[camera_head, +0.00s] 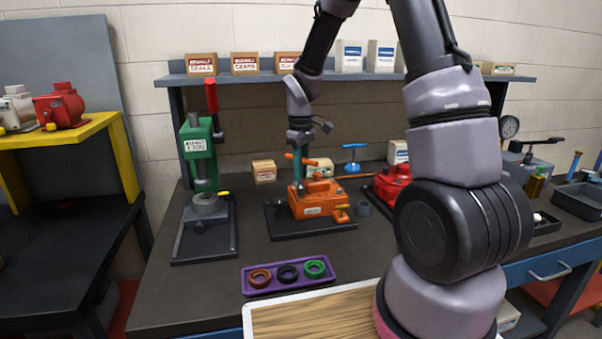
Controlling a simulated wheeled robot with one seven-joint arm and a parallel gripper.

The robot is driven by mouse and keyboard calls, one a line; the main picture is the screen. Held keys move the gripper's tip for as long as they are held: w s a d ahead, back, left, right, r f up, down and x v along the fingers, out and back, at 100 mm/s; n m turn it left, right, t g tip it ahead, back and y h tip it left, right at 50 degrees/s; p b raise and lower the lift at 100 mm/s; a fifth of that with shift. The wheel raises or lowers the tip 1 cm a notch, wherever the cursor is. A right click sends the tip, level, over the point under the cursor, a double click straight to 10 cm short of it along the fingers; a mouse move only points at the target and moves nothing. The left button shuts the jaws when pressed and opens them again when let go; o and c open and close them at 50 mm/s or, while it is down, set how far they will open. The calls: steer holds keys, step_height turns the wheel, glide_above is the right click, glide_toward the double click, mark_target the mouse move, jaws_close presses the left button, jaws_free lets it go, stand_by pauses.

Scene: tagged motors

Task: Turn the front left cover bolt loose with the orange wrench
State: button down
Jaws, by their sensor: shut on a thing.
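An orange motor (322,203) with a white tag sits on a black tray (282,229) in the middle of the bench. My gripper (298,157) is above the motor's left part, pointing down. It is shut on the orange wrench (308,160), whose crossbar shows at the fingers. The wrench's lower end is at or just above the left side of the motor's top. The cover bolts are too small to tell apart, and whether the wrench sits on the front left one cannot be told.
A blue T-handled wrench (354,157) stands behind the motor. A red motor (391,183) is to the right, partly behind my arm. A green press (201,150) stands left. A purple tray (288,277) with three rings lies in front.

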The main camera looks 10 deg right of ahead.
steer(key=shift+r, duration=0.6)
steer(key=shift+r, duration=2.55)
